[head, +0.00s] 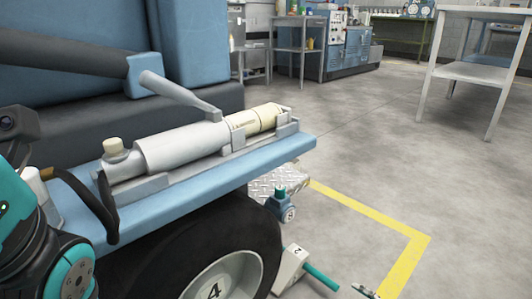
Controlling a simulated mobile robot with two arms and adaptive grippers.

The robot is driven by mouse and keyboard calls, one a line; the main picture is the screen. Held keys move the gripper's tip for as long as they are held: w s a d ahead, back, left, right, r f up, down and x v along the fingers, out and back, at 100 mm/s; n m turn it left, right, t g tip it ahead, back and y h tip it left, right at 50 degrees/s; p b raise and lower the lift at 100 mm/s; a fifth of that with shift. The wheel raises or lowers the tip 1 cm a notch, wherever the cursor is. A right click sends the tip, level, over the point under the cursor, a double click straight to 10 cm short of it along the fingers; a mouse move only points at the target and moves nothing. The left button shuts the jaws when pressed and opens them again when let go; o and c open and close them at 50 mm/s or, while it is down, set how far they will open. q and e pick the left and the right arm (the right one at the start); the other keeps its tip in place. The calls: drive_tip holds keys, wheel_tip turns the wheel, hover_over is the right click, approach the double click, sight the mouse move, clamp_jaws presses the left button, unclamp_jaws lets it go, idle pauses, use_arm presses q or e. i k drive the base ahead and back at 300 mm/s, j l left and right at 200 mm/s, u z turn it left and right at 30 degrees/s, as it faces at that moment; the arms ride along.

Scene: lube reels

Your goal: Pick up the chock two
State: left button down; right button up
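A pale wedge-shaped chock marked "2" (289,271) sits on the floor beside the black tyre (256,235) of a wheel marked "4". A teal bar handle (322,278) sticks out from it toward the lower right. No gripper can be made out near the chock.
A blue vehicle bed (215,172) carries a grey cylinder assembly (180,148) above the tyre. A diamond-plate step (285,181) juts out behind the chock. A small metal piece (366,291) at the bottom edge is unclear. Floor to the right is open, up to a grey table (480,73).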

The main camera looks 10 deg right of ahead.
sight(294, 264)
drive_tip(key=k+l, duration=0.3)
drive_tip(key=k, duration=0.15)
drive_tip(key=k+l, duration=0.3)
drive_tip(key=k, duration=0.15)
